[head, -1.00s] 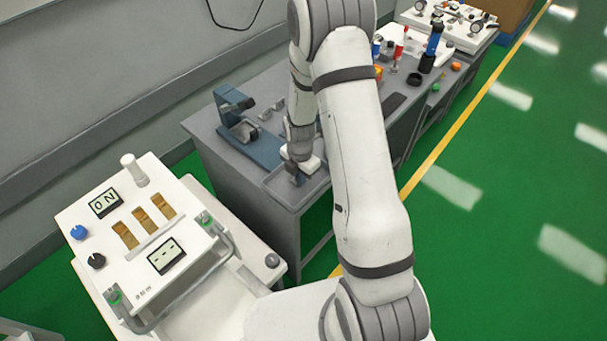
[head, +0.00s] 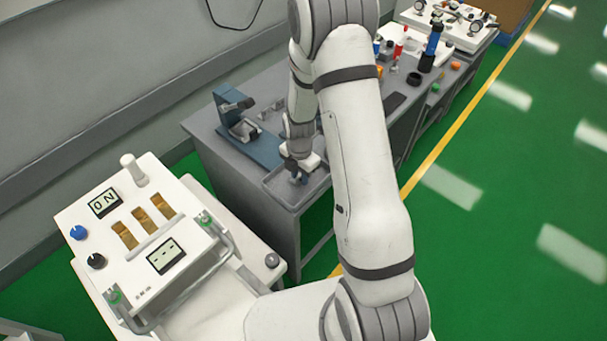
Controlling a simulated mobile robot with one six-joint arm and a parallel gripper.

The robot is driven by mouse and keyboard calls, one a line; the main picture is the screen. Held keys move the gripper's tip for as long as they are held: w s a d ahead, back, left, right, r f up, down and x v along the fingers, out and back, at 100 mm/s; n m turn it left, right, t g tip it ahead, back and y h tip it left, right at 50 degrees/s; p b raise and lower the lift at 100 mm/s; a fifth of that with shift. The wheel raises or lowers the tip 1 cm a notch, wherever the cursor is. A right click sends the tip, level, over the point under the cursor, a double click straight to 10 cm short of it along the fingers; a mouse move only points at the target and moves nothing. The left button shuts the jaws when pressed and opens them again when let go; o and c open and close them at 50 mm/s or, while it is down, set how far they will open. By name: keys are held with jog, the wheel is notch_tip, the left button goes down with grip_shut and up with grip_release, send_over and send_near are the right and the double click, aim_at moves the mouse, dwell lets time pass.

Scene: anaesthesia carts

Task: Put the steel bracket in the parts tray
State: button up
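The parts tray appears to be the shallow grey tray (head: 291,207) at the near end of the grey bench in the head view. My gripper (head: 299,178) points down over this tray, low and close to its floor. The fingers are small and dark, and I cannot tell whether they are open or shut, or whether anything is between them. I cannot pick out the steel bracket for certain. It may be hidden at the gripper or behind my arm.
A blue fixture with a dark clamp (head: 243,131) stands on the bench left of my gripper. Small grey parts (head: 268,112) lie behind it. A blue-and-black cylinder (head: 431,48) stands farther back. A white cart with displays (head: 140,240) is at the near left.

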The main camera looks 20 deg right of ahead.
aim_at(300, 176)
jog(key=s+r+m+t, duration=0.1)
jog(key=s+r+m, duration=0.25)
jog(key=r, duration=0.45)
jog(key=s+r+m+b, duration=0.1)
jog(key=s+r+m, duration=0.2)
jog(key=r+m, duration=0.35)
jog(key=s+r+m+t, duration=0.1)
jog(key=s+r+m, duration=0.15)
jog(key=r, duration=0.65)
jog(key=s+d+r+m+t, duration=0.1)
jog(key=s+r+m, duration=0.4)
jog(key=s+m, duration=0.6)
jog(key=shift+s+d+r+m, duration=0.15)
jog(key=shift+s+r+m, duration=0.15)
jog(key=shift+m, duration=0.35)
